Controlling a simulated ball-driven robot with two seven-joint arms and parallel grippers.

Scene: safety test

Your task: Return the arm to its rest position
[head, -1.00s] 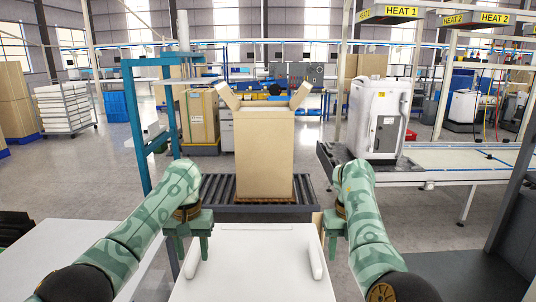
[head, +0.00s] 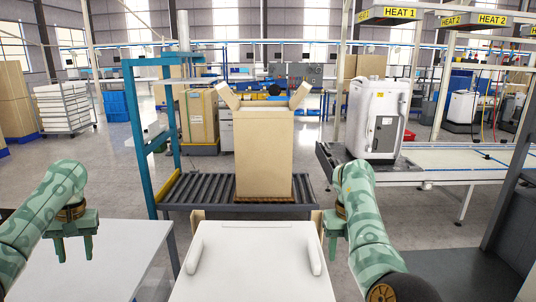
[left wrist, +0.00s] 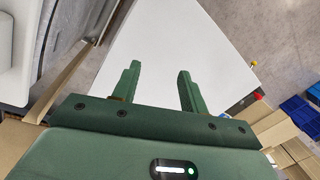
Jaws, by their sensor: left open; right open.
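My left gripper (head: 74,250) is at the left of the head view, above a white table top (head: 122,240). Its two green fingers are apart with nothing between them; the left wrist view (left wrist: 155,85) shows the white surface beyond them. My right gripper (head: 330,250) is at the right, beside the right edge of the white panel in front of me. It is open and no object shows in it; it is partly hidden by my forearm.
A tall open cardboard box (head: 264,155) stands on a roller conveyor (head: 205,188) ahead. A blue frame (head: 138,140) rises at its left. A white machine (head: 378,115) stands on the right conveyor. Floor shows between the table and conveyor.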

